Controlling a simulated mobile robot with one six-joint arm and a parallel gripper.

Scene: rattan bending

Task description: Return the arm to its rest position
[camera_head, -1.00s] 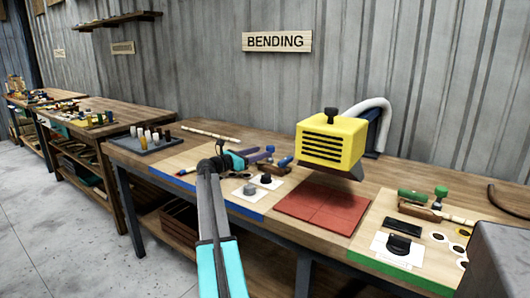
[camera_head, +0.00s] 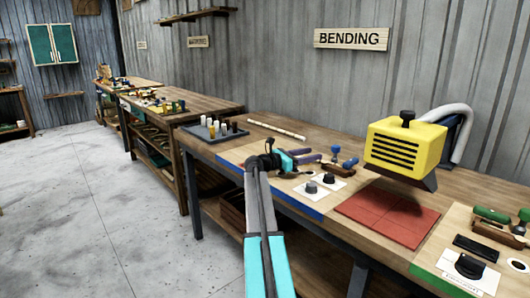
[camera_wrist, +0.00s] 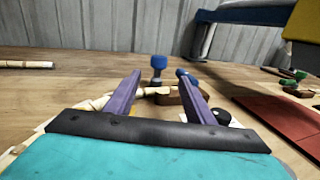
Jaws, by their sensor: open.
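My gripper (camera_head: 308,157) is at the end of my outstretched arm, over the front part of the bending bench (camera_head: 270,140). In the wrist view, the two purple fingers of my gripper (camera_wrist: 160,92) stand wide apart with nothing held between them. Beyond the fingers, a blue-topped tool (camera_wrist: 158,68) and a pale jointed rattan piece (camera_wrist: 155,91) with a brown wooden block lie on the bench. The blue-handled tools (camera_head: 338,158) also show right of my gripper in the head view.
A yellow heater (camera_head: 405,145) stands over red tiles (camera_head: 388,217). Black knobs (camera_head: 311,187) sit near my gripper. A tray of small bottles (camera_head: 215,130) is at the bench's left end. A pale stick (camera_head: 277,130) lies behind. Open floor (camera_head: 90,220) lies left.

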